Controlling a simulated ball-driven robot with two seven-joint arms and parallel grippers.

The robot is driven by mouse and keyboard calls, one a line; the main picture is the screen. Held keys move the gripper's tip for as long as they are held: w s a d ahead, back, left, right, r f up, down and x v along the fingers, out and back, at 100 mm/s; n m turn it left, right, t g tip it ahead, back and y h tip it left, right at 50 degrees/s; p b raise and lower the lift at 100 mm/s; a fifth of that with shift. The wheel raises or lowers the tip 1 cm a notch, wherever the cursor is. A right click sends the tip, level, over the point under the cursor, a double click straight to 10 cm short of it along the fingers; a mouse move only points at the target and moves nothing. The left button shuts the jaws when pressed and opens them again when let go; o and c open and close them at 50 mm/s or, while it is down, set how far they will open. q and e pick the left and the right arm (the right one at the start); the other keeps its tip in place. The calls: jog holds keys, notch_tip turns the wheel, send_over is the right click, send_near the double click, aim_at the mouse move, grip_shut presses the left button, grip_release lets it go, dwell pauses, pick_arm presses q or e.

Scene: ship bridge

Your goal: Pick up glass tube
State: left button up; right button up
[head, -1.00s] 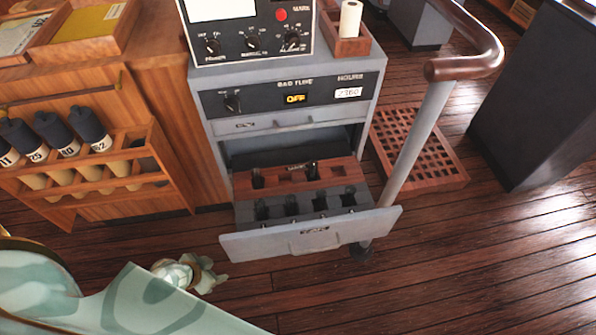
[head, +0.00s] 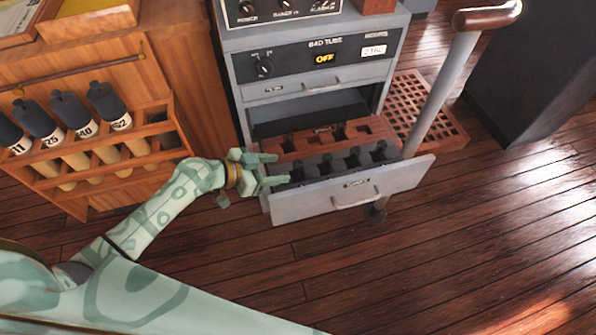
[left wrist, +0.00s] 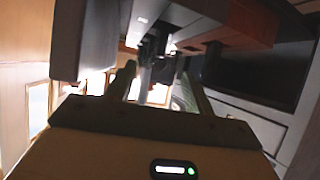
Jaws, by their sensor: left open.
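An open grey drawer (head: 312,201) sticks out of the cabinet in the head view. It holds a red-brown slotted rack (head: 292,144) at the back and a row of dark upright shapes (head: 338,160) in front. I cannot tell which of these are glass tubes or empty slots. My left gripper (head: 279,169) is open at the drawer's left front corner, its fingers pointing right toward the dark row. In the left wrist view its two fingers (left wrist: 158,86) are apart, with nothing clearly between them. Dark blurred shapes hang beyond them. My right gripper is not in view.
A wooden rack (head: 62,197) with several dark-capped rolls is on the left. The cabinet (head: 322,93) has a panel reading OFF. A handrail post (head: 443,95) stands close to the drawer's right side. The floor (head: 420,260) in front is clear.

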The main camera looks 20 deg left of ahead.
aim_at(298, 172)
pick_arm(q)
jog(key=b+x, duration=0.1)
jog(key=x, duration=0.4)
jog(key=shift+w+d+f, duration=0.1)
jog(key=shift+w, duration=0.05)
jog(key=c, duration=1.1)
jog(key=shift+o, duration=0.2)
